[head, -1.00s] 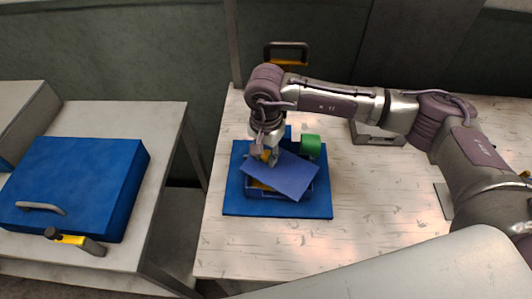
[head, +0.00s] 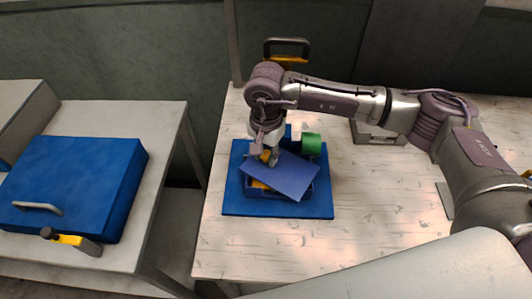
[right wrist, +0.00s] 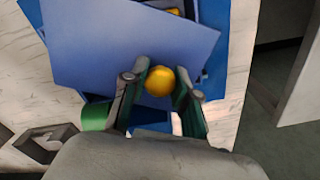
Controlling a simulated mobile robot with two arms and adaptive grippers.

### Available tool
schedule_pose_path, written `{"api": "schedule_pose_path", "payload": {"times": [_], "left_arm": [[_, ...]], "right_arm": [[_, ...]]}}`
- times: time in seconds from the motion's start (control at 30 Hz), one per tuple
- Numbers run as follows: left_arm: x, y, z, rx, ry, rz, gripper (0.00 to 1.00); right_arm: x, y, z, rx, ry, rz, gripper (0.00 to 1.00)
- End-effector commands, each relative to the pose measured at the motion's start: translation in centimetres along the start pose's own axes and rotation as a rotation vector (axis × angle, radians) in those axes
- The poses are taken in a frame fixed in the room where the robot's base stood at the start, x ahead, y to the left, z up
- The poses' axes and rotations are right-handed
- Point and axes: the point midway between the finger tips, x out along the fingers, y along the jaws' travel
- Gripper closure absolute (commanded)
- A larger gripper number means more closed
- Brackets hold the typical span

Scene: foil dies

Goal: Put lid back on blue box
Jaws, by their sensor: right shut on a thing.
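A flat blue lid (head: 290,176) lies over a small open blue box (head: 307,190), turned askew to it, so part of the box shows around the lid's edges. Something yellow shows inside the box under the lid's left side. My right gripper (head: 267,157) is at the lid's upper-left end. In the right wrist view its fingers (right wrist: 160,90) are closed around a round yellow knob (right wrist: 159,81) at the edge of the lid (right wrist: 125,45). Whether the lid touches the rim I cannot tell. My left gripper is not in view.
The box stands on a blue mat (head: 238,207) on a pale wooden table (head: 380,220). A green cylinder (head: 311,144) is beside the lid. A large blue case (head: 75,180) and a yellow-black tool (head: 72,240) lie on the left table. The table's right front is clear.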

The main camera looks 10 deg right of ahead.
Motion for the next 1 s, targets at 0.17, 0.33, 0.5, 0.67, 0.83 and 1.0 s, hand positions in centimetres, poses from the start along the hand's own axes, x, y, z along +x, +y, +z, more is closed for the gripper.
{"api": "schedule_pose_path", "payload": {"times": [0.17,0.33,0.5,0.67,0.83,1.0], "left_arm": [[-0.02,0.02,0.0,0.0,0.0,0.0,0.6],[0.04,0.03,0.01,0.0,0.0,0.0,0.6],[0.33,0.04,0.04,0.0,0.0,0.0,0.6],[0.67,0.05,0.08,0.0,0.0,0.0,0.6],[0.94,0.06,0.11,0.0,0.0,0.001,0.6],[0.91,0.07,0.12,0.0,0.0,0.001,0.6]], "right_arm": [[-0.03,-0.01,-0.02,0.0,0.0,0.0,1.0],[0.0,-0.01,-0.03,0.0,0.001,-0.001,1.0],[0.08,-0.01,-0.02,0.0,0.0,0.0,1.0],[0.11,-0.01,-0.03,0.0,0.001,0.0,1.0],[0.07,-0.03,-0.05,0.0,0.001,-0.001,1.0],[0.0,-0.02,-0.05,0.001,0.001,-0.001,1.0]]}}
